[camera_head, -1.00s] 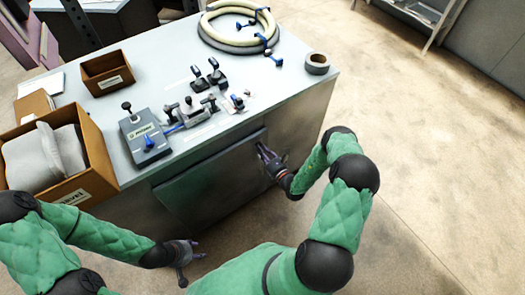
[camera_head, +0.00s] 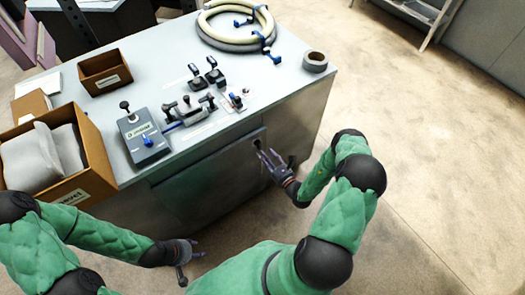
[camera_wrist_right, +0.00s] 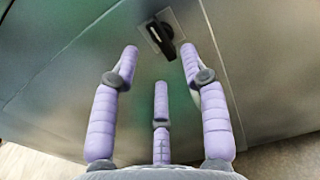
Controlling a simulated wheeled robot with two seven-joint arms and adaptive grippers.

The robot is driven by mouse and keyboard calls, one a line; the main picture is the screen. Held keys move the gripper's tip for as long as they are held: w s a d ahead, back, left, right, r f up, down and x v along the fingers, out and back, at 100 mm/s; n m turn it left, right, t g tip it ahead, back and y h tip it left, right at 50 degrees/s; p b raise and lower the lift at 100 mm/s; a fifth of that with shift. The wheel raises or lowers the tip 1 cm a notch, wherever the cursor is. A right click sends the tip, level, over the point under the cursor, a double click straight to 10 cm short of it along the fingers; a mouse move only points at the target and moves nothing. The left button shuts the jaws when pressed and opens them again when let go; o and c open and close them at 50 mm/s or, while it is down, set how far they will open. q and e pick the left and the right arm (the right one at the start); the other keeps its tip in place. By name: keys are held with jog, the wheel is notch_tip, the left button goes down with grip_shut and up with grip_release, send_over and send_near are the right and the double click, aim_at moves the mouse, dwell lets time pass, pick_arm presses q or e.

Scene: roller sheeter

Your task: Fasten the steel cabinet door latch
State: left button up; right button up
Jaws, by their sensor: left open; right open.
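The steel cabinet door (camera_head: 205,185) is on the front of the workbench cabinet and looks flush with the front. Its black latch handle (camera_wrist_right: 163,40) sits on a small plate near the door's edge in the right wrist view, just beyond my fingertips; the latch also shows in the head view (camera_head: 257,143). My right gripper (camera_head: 265,158) is open and empty in front of the latch, and its purple fingers (camera_wrist_right: 160,75) are spread apart from the handle. My left gripper (camera_head: 192,250) is open and empty, low at the left of the cabinet front.
The bench top (camera_head: 100,110) holds a grey control box (camera_head: 145,138), several small clamps and levers, a coiled hose (camera_head: 232,42) and a tape roll (camera_head: 315,62). A cardboard box (camera_head: 95,165) with grey cloth stands at the left edge. The floor (camera_head: 420,150) to the right is clear.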

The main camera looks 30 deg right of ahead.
jog(key=s, duration=0.7)
jog(key=shift+d, duration=0.25)
dwell(0.5)
